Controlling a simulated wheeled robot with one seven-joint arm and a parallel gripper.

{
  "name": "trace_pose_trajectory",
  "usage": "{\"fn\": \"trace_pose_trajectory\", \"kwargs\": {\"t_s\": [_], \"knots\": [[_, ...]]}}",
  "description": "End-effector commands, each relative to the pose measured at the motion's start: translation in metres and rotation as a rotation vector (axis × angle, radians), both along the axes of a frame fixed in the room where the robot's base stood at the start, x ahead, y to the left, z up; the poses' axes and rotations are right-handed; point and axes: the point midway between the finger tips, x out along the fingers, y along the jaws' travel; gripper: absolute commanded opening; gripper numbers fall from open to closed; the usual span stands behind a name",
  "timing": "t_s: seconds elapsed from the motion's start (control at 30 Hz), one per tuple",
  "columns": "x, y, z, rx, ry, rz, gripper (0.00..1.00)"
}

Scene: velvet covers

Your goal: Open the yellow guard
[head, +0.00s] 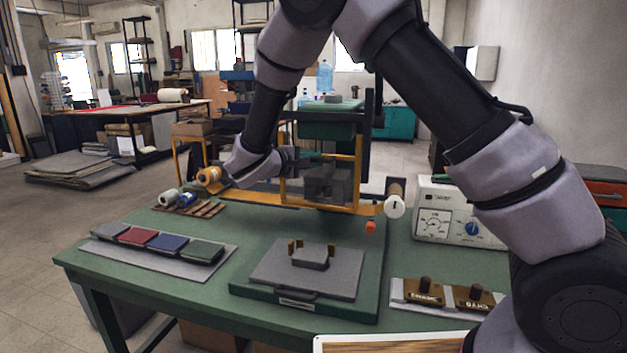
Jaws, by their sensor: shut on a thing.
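The yellow guard (358,180) is an upright yellow frame with a see-through panel, on the press at the back of the green table. A grey block-like part of the press shows dimly behind the panel. A yellow bar (262,199) runs along below the frame. My gripper (291,160) is at the guard's upper left side, shut on its left edge. The fingertips are small and dark here, so the exact grip is hard to see. My wrist hides part of the area left of the guard.
A sliding tray with a grey block (311,256) stands in front of the press. Colour swatches (170,240) and foil rolls (187,199) lie left. A control box (455,212) and stamped plates (445,293) are right. A red knob (370,227) sits below the guard.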

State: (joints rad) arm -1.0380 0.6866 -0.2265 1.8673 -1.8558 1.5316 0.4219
Motion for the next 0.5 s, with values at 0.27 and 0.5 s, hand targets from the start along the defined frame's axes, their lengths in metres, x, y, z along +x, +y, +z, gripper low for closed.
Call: {"fn": "trace_pose_trajectory", "kwargs": {"t_s": [0.27, 0.5], "knots": [[0.0, 0.001, 0.059, 0.004, -0.005, 0.001, 0.0], [0.0, 0.001, 0.078, 0.001, -0.004, 0.002, 0.0]]}}
